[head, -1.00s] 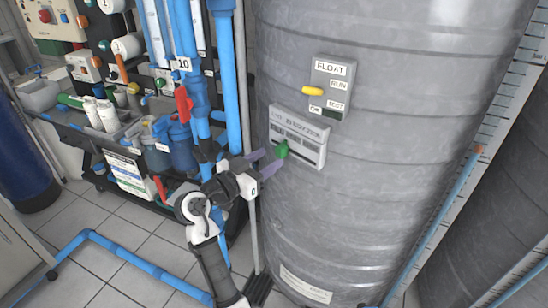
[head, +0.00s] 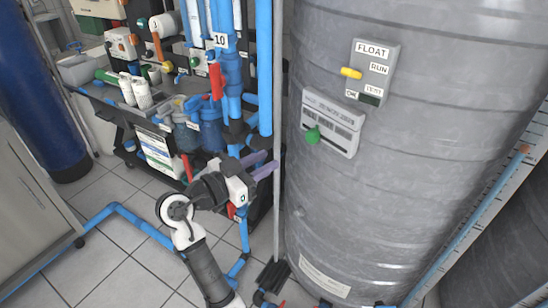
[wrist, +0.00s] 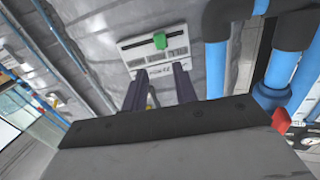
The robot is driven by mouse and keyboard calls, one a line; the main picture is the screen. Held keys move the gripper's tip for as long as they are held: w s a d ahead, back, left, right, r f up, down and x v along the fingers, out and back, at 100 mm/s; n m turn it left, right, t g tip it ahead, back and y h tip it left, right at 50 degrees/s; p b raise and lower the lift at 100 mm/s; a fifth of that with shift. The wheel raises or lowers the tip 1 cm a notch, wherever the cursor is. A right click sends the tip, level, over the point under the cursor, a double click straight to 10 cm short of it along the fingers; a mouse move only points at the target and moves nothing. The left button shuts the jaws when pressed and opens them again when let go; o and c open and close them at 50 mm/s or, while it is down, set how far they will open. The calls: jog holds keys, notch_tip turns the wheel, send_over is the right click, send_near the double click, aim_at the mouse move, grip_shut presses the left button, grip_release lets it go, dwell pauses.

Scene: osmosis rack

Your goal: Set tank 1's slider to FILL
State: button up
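A white slider panel (head: 340,128) with small print is fixed to the large grey tank (head: 440,190). Its green slider knob (head: 313,135) sits near the panel's left end in the head view; the words on the scale are too small to read. The wrist view shows the panel (wrist: 140,56) and the knob (wrist: 160,41) ahead of my fingers. My gripper (head: 272,161) is left of and below the knob, apart from it. In the wrist view its two purple fingers (wrist: 159,78) stand apart with nothing between them.
A FLOAT box (head: 385,60) with a yellow lever (head: 351,73) sits above the slider panel. Blue upright pipes (head: 264,70) and a grey post (head: 278,100) stand close to my gripper. A blue floor pipe (head: 143,227) crosses the tiles at left.

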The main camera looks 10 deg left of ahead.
aim_at(323, 139)
jog(key=shift+d+f+m, duration=0.15)
jog(key=shift+d+m, duration=0.25)
jog(key=shift+c, duration=1.3)
jog(key=d+m, duration=0.1)
jog(key=m, duration=0.1)
jog(key=d+m+y+p, duration=0.1)
jog(key=d+f+m+y, duration=0.1)
jog(key=d+m, duration=0.1)
jog(key=shift+s+m+t, duration=0.3)
jog(key=shift+s+t, duration=0.1)
grip_shut()
jog(key=s+d+m+t+y+p, duration=0.1)
jog(key=s+d+m, duration=0.1)
jog(key=d+m, duration=0.35)
jog(key=w+d+m, duration=0.1)
jog(key=w, duration=0.2)
jog(key=w+d+r+m, duration=0.1)
jog(key=w, duration=0.2)
jog(key=w+d+m, duration=0.1)
jog(key=w, duration=0.1)
jog(key=shift+w+d+r+y, duration=0.15)
jog(key=shift+w+d+y, duration=0.15)
jog(key=shift+w, duration=0.1)
jog(key=shift+w+a+p, duration=0.3)
jog(key=shift+w+a, duration=0.5)
jog(key=shift+a, duration=0.3)
jog(key=shift+w+a, duration=0.4)
jog(key=shift+a, duration=0.15)
jog(key=shift+f, duration=0.25)
